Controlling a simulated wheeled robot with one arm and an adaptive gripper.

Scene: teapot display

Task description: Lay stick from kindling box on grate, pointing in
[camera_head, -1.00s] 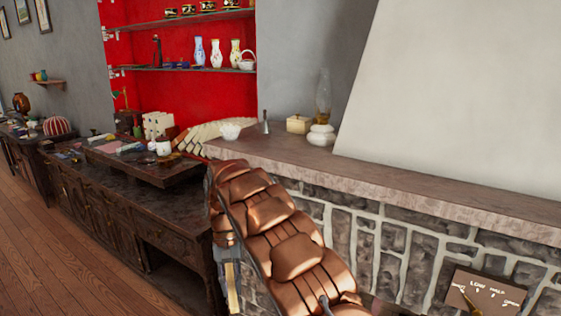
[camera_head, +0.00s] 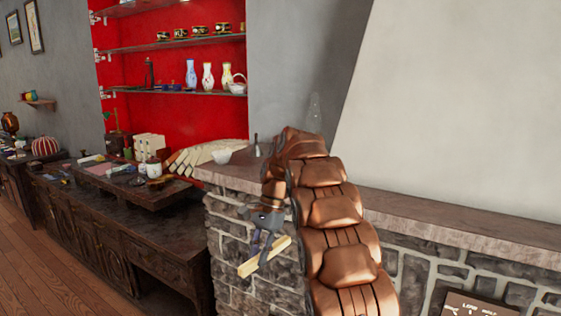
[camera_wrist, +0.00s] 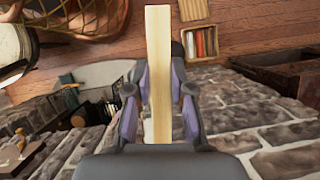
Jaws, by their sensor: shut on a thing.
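My gripper (camera_head: 264,250) is shut on a pale wooden stick (camera_head: 247,267), held in the air in front of the stone wall at the head view's middle. In the wrist view, the stick (camera_wrist: 158,30) stands lengthwise between the purple-grey fingers of my gripper (camera_wrist: 161,80) and sticks out beyond them. A small open wooden box (camera_wrist: 200,42) with pale and reddish pieces sits on the floor to the right of the stick; I cannot tell for sure that it is the kindling box. I cannot make out the grate in either view.
A stone fireplace wall (camera_head: 228,235) with a mantel ledge (camera_head: 430,225) is close to my gripper. A dark cabinet (camera_head: 150,235) stands to the left. The wrist view shows stonework (camera_wrist: 265,110) on the right and cluttered, unclear objects on the left.

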